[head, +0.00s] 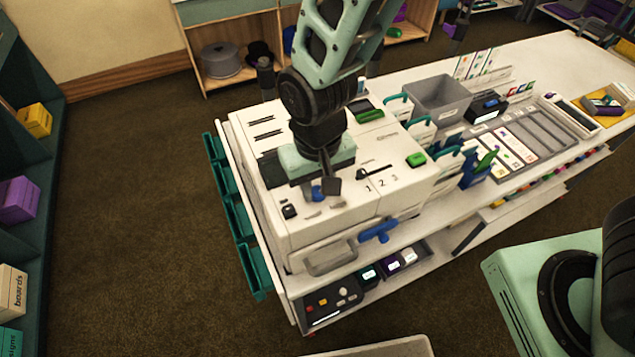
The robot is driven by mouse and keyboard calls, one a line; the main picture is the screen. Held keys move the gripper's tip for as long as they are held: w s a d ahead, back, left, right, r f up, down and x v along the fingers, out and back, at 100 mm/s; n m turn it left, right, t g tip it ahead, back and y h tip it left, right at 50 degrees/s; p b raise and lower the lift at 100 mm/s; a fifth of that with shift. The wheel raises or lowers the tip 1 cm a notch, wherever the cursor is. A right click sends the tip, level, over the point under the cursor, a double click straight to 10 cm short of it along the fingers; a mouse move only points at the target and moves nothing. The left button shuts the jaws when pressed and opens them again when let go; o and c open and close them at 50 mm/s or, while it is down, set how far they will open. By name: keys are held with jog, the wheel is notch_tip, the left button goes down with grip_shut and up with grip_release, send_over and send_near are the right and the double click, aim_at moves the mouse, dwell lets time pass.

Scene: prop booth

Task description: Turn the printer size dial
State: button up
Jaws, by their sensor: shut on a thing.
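The white printer (345,222) stands at the near left end of the long counter. My gripper (320,188) points down over the front left of its top. Its dark fingers are shut on a small blue knob (317,194), which looks like the size dial. The fingers and palm hide most of the knob, so its angle and markings cannot be read.
A blue handle (380,231) sticks out of the printer's front. A green button (416,160) and a grey bin (440,97) are to the right. Teal trays (237,215) hang on the left side. Carpet (130,200) at left is clear.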

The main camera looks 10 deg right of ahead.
aim_at(318, 190)
dwell(0.4)
jog(key=o, duration=1)
notch_tip(318, 190, up, 18)
jog(key=b, duration=0.2)
jog(key=shift+f+b, duration=0.25)
jog(key=shift+b, duration=0.15)
jog(key=s+d+f+n+b, duration=0.4)
jog(key=s+d+f, duration=0.4)
jog(key=s+f, duration=0.2)
jog(key=shift+s+d+f+n+y+b, duration=0.2)
jog(key=shift+s+n+y+b, duration=0.1)
jog(key=shift+s, duration=0.4)
